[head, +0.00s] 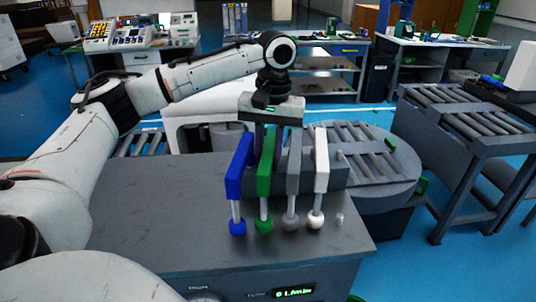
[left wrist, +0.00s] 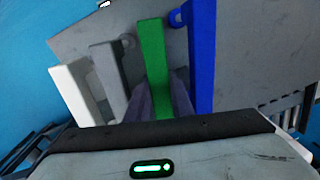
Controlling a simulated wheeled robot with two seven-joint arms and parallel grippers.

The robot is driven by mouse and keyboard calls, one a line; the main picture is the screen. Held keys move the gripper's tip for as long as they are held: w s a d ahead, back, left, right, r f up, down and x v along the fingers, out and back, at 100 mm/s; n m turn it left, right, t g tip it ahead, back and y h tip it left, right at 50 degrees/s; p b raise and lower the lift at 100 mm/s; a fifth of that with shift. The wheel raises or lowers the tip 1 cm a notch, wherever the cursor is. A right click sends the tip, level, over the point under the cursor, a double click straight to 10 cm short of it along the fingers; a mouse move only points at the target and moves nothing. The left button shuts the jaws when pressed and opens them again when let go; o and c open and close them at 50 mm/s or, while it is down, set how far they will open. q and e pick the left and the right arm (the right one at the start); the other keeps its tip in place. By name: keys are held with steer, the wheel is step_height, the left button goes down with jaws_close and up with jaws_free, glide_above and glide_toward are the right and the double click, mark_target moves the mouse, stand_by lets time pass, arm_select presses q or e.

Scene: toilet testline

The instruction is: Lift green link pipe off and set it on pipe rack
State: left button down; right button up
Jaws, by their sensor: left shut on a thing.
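The green link pipe (head: 265,168) stands between the blue and grey pipes on the grey bench, its round green foot low at the front. In the left wrist view the green pipe (left wrist: 152,60) runs down between the dark fingers of my left gripper (left wrist: 160,100). My left gripper (head: 268,135) comes from above behind the row and is shut on the green pipe; its fingertips are partly hidden in the head view. The pipe rack cannot be identified for certain. My right gripper is not in view.
The blue pipe (head: 238,170) stands close left of the green one; the grey pipe (head: 293,170) and white pipe (head: 320,165) stand close right. The bench top (head: 150,215) is clear on the left. A roller conveyor (head: 365,150) lies behind right.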

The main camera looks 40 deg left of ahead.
arm_select(q)
steer(key=c, duration=1.5)
jaws_free()
steer(key=r, duration=1)
steer(key=shift+w+d+r, duration=0.15)
steer(key=shift+w+d, duration=0.05)
steer(key=shift+d, duration=0.05)
